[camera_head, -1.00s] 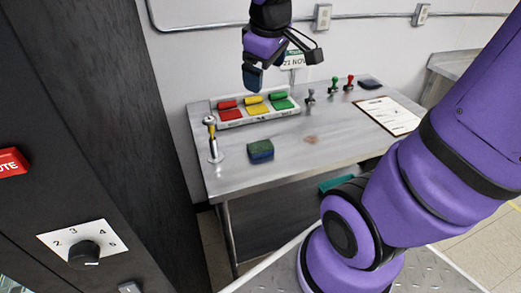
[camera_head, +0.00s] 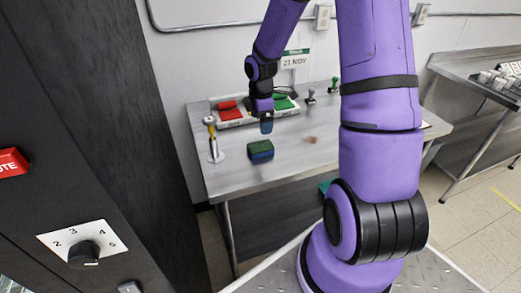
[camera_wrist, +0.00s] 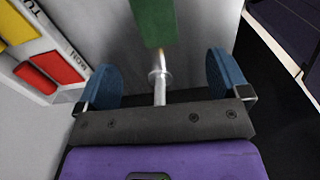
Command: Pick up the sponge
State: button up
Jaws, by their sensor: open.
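The sponge (camera_head: 260,151), green on top and dark blue below, lies on the metal table toward its front left. Its green face also shows at the top of the wrist view (camera_wrist: 153,22), ahead of the space between my fingers and cut off by the frame edge. My gripper (camera_head: 267,126) is above the table, and in the head view its tips appear just above and behind the sponge. In the wrist view its two blue finger pads (camera_wrist: 163,82) are wide apart with nothing held. The gripper does not appear to touch the sponge.
A tray of coloured pads (camera_head: 232,123) lies behind, partly hidden by my arm. Dark and green-handled stamps (camera_head: 311,97) stand farther right. The tabletop right of the sponge is mostly clear.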

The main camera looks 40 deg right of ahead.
aim_at(260, 146)
jog(key=shift+w+d+f, duration=0.1)
jog(key=shift+d+f, duration=0.05)
jog(key=shift+f, duration=0.75)
notch_tip(260, 146, down, 5)
jog(key=shift+f, duration=0.15)
jog(key=shift+w+f, duration=0.15)
jog(key=shift+f, duration=1.15)
jog(key=shift+w+f, duration=0.15)
jog(key=shift+f, duration=1.15)
jog(key=shift+c, duration=0.2)
jog(key=c, duration=1)
jog(key=shift+r, duration=0.25)
